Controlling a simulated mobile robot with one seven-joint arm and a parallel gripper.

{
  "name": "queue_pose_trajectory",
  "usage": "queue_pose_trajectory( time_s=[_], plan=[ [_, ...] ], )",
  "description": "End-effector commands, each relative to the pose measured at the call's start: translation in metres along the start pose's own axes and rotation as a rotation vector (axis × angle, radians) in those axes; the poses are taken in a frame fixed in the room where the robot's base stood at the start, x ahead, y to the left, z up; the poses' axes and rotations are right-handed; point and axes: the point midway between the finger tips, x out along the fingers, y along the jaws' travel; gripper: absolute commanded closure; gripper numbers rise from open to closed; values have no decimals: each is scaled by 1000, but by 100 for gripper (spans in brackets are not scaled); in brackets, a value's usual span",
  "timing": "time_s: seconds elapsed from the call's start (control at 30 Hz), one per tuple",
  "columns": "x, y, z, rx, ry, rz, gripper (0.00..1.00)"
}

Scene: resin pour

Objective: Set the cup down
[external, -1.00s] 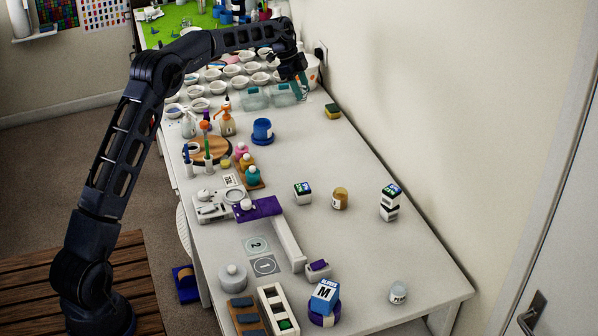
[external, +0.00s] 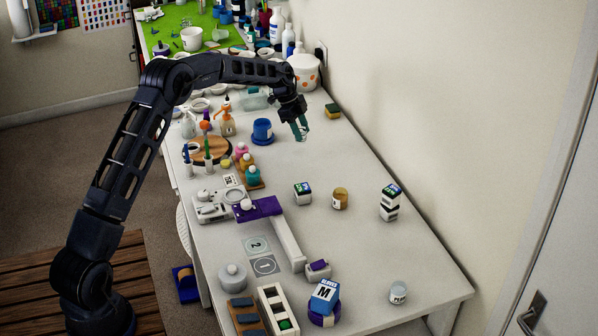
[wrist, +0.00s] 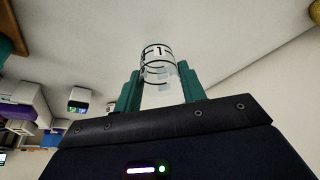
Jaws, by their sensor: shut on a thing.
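My gripper (external: 299,128) is in the far part of the white table in the external view, above the tabletop. Its green fingers, also in the wrist view (wrist: 160,84), are shut on a clear cup (wrist: 158,62) marked with a black "1" and ring lines. In the external view the cup (external: 302,137) is small and partly hidden by the fingers. Two grey squares lie flat on the table, one marked "2" (external: 256,245) and one marked "1" (external: 265,265); both look bare.
A blue tub (external: 262,132) stands left of my gripper and a sponge (external: 333,110) to its right. A purple-topped device (external: 258,208) with a long white bar stands beside the squares. A small dark-topped box (external: 302,194) and an amber jar (external: 340,199) stand mid-table.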

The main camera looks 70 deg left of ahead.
Motion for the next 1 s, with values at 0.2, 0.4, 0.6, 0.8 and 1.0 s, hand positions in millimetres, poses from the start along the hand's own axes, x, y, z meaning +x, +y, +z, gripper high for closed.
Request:
queue_pose_trajectory(
  time_s=[0.2,0.4,0.6,0.8,1.0],
  plan=[
    [22,1,9,-1,0,3,81],
    [39,0,16,0,0,1,81],
    [39,0,16,0,0,0,81],
    [41,0,17,0,0,1,50],
    [41,0,17,0,0,1,38]
  ],
)
